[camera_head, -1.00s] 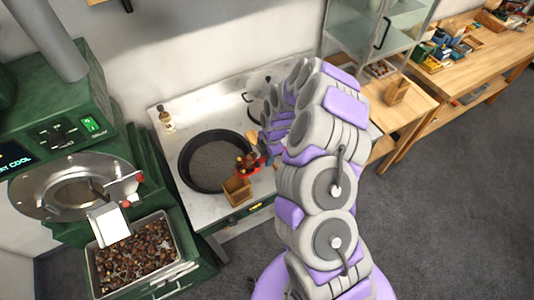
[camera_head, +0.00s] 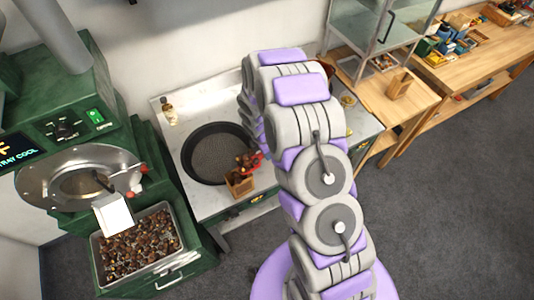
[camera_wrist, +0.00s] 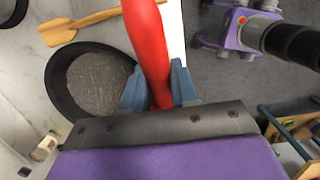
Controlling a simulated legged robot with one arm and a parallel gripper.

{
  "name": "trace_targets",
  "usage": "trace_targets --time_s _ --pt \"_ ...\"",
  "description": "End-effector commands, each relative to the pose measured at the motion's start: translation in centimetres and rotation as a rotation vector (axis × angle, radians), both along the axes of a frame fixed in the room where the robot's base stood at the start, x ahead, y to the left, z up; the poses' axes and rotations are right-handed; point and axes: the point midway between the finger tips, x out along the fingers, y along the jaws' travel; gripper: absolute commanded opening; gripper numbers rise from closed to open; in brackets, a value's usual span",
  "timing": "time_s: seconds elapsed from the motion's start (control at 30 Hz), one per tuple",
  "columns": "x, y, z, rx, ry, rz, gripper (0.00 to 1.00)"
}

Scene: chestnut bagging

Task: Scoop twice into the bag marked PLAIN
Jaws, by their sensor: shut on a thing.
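My gripper (camera_wrist: 160,82) is shut on the red handle (camera_wrist: 148,40) of the scoop in the wrist view. The scoop's far end is outside that view. In the head view the scoop (camera_head: 252,159), with dark brown chestnuts at it, is at the top edge of a small open-topped brown bag (camera_head: 240,186). Dark pieces show at the bag's mouth. No marking on the bag is readable, so I cannot tell whether it is PLAIN. My arm hides my gripper in the head view. A metal tray of chestnuts (camera_head: 181,233) stands at the lower left.
A round black pan (camera_head: 187,165) lies on the pale counter (camera_head: 209,207), behind the bag. A small bottle (camera_head: 168,111) stands at the back. The green roaster (camera_head: 60,90) is at left. A wooden spatula (camera_wrist: 85,25) lies beside the pan.

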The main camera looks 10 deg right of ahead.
Motion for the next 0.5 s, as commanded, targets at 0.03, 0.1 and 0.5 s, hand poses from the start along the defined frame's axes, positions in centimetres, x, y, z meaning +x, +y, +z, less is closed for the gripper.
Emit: trace_targets --time_s 0.03,0.1,0.5 --pt "0.1 0.2 -0.1 -0.016 -0.01 0.003 0.0" --pt "0.0 0.3 0.2 -0.041 -0.017 0.003 0.0" --pt "-0.3 1.2 1.8 -0.196 -0.06 0.002 0.0"
